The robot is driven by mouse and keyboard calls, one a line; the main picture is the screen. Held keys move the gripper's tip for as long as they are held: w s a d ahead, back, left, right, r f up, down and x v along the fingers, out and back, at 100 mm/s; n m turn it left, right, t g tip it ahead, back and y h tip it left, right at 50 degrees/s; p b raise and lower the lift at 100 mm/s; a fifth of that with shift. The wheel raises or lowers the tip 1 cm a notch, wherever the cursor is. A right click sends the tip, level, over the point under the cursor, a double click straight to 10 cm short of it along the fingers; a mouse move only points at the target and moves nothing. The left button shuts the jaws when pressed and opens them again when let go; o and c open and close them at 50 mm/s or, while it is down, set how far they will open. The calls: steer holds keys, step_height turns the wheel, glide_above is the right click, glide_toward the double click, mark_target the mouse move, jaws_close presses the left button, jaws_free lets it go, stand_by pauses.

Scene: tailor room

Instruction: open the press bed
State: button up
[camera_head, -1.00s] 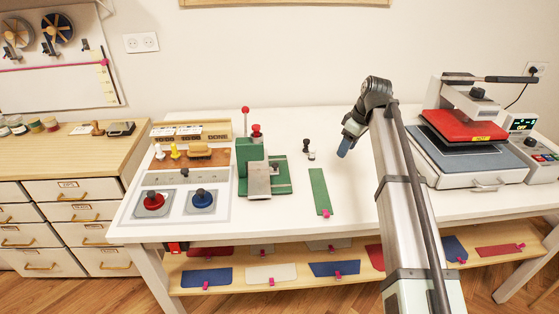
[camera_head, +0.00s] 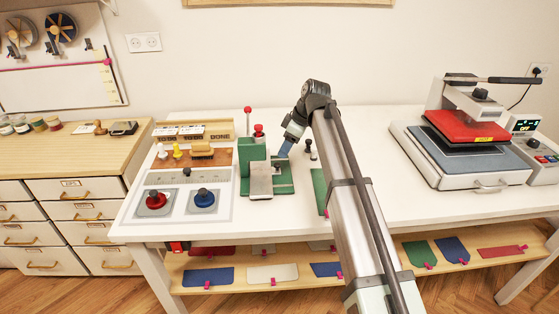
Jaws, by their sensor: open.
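A small green press (camera_head: 252,160) stands left of centre on the white table. It has a grey metal plate (camera_head: 261,182) at its front, a red-topped upright lever (camera_head: 248,122) and a red knob (camera_head: 258,131). A heat press (camera_head: 470,140) stands at the right, with a red upper plate over a grey bed (camera_head: 430,158) and a black handle on top. My gripper (camera_head: 284,149) is just right of the green press, above the table, apart from the heat press. It looks empty; its fingers are small and partly hidden by the wrist.
A dark-handled stamp (camera_head: 309,149) and a green strip (camera_head: 319,190), partly behind my arm, lie right of the green press. Red (camera_head: 155,201) and blue (camera_head: 202,199) knobbed pieces sit on a pale mat at the left. Clear tabletop lies between my arm and the heat press.

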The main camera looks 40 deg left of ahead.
mark_target(277, 164)
steer(key=x, duration=0.6)
steer(key=shift+a+f, duration=0.15)
steer(key=shift+f, duration=0.25)
steer(key=shift+c, duration=0.3)
jaws_close()
